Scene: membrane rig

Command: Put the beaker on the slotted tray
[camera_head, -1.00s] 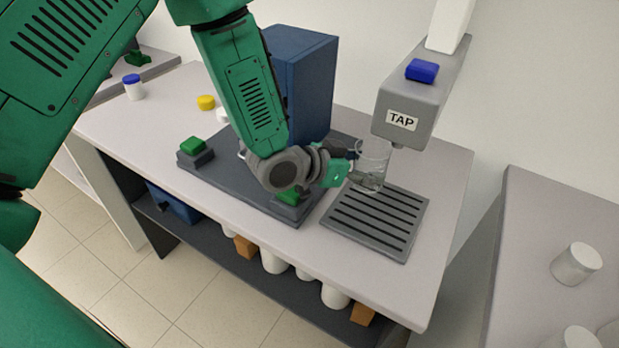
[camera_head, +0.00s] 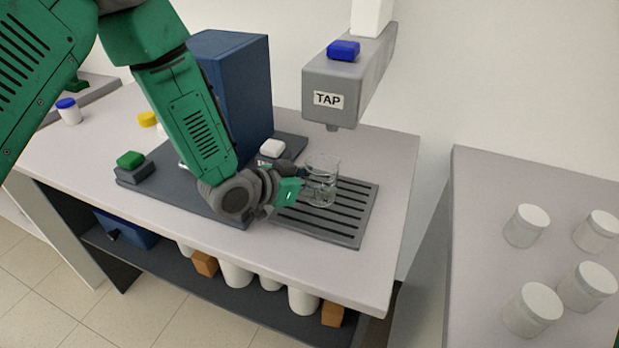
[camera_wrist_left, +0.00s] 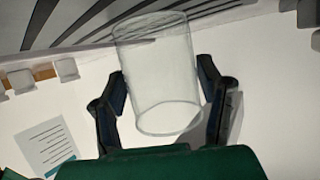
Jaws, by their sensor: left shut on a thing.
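My left gripper (camera_head: 306,186) is shut on the beaker's side, coming from the left. In the left wrist view the beaker (camera_wrist_left: 158,72) sits between the two dark fingers of the left gripper (camera_wrist_left: 162,92), with the tray's dark slots (camera_wrist_left: 75,22) at the top left. My right gripper is not in view.
The tap (camera_head: 335,90) with a blue button (camera_head: 343,50) hangs above the tray. A tall blue box (camera_head: 232,90) stands behind my arm on a dark base with a green button (camera_head: 130,159). Several white-lidded jars (camera_head: 526,225) stand on the right-hand table.

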